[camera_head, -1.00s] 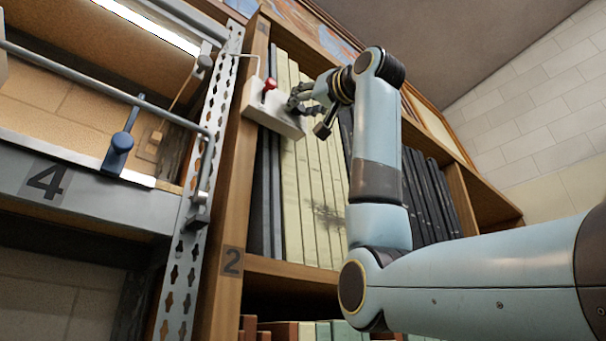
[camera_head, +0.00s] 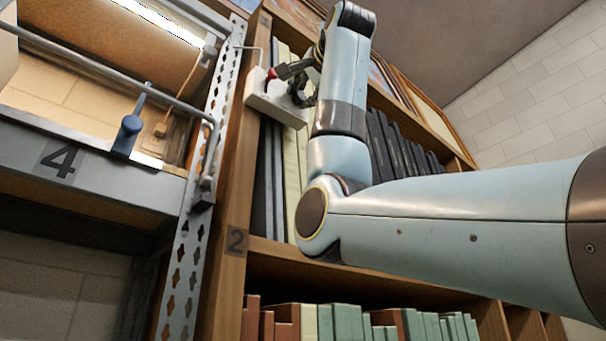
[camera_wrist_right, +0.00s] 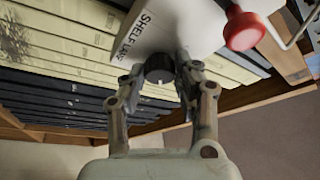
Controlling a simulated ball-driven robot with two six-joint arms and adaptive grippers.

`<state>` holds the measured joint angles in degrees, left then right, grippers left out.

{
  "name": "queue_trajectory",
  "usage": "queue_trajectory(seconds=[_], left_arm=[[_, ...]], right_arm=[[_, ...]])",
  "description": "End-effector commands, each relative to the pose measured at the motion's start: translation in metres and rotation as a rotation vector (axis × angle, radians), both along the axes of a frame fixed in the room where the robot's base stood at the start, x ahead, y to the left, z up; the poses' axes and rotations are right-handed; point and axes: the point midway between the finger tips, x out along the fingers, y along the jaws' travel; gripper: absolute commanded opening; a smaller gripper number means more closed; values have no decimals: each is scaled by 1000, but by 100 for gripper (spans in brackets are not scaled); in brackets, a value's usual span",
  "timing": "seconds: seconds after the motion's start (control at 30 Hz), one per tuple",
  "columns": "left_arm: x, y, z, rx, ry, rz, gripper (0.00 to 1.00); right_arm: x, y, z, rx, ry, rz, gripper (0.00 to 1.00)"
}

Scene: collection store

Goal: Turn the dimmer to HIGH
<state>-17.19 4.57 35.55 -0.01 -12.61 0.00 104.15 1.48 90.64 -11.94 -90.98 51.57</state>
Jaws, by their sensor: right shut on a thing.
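A white control box (camera_head: 258,97) is fixed at the wooden bookcase's left upright. In the right wrist view the box (camera_wrist_right: 190,22) carries the words SHELF LAMP, partly covered. A round black dimmer knob (camera_wrist_right: 160,68) with a pale mark sits on its face. My right gripper (camera_head: 290,84) is at the box, and in the wrist view its fingers (camera_wrist_right: 161,77) are shut on the knob, one on each side. HIGH and LOW marks cannot be read. A red knob (camera_wrist_right: 244,29) stands beside it on the box. My left gripper is not in view.
A metal rack (camera_head: 180,235) with a blue-handled lever (camera_head: 128,133) stands left of the bookcase. Rows of pale and dark volumes (camera_head: 395,150) fill the shelf behind my right arm. A thin pipe (camera_wrist_right: 300,30) runs near the red knob.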

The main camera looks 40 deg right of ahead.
Motion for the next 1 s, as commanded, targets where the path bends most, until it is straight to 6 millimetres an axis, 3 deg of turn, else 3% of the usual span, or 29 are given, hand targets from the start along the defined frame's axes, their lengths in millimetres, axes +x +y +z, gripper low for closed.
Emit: queue_trajectory(seconds=[0.3,0.8,0.83,1.0], left_arm=[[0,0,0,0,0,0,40],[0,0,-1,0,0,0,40],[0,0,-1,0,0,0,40],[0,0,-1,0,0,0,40]], right_arm=[[0,0,1,107,8,-1,0],[0,0,1,125,9,-1,0],[0,0,1,125,9,-1,32],[0,0,1,124,10,0,51]])
